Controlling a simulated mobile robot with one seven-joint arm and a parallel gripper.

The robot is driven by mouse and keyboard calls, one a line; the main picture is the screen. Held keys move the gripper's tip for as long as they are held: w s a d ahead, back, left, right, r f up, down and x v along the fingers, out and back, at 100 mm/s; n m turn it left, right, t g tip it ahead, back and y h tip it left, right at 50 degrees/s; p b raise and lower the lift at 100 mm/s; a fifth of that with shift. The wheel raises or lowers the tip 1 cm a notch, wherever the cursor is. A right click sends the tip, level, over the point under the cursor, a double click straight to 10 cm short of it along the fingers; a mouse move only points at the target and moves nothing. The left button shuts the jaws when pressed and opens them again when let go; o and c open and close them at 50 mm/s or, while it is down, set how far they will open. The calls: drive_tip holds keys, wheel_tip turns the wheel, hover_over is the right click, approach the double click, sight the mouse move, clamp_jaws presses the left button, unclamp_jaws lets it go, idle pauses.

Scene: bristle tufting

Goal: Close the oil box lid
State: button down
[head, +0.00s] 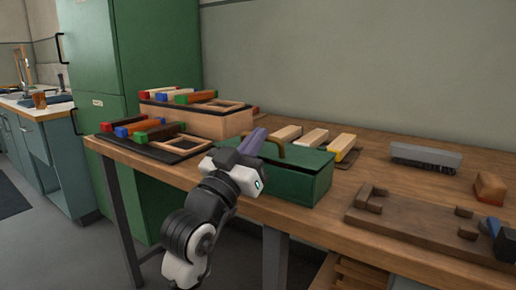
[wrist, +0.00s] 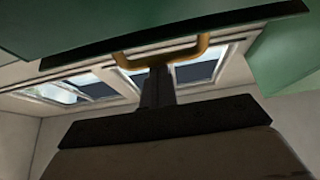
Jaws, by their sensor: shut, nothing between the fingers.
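The green oil box (head: 290,188) stands at the front edge of the wooden bench. Its green top (head: 300,157) looks roughly level in the head view; I cannot tell whether the lid is fully down. My gripper is at the box's left end, fingers pointing up and away. In the wrist view my gripper (wrist: 155,88) is shut and empty, its tips close to the brass handle (wrist: 160,56) under a dark-edged green panel (wrist: 150,20). Contact is unclear.
Brush blocks (head: 313,138) lie behind the box. Wooden racks with coloured blocks (head: 190,121) stand at the left. A bristled brush (head: 425,157), an orange-brown block (head: 490,188) and a wooden fixture (head: 425,228) are at the right. Bare bench (head: 357,178) lies just right of the box.

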drive_tip(key=shift+s+a+f+b, duration=0.1)
drive_tip(key=shift+f+b, duration=0.3)
drive_tip(key=shift+b, duration=0.05)
idle(0.3)
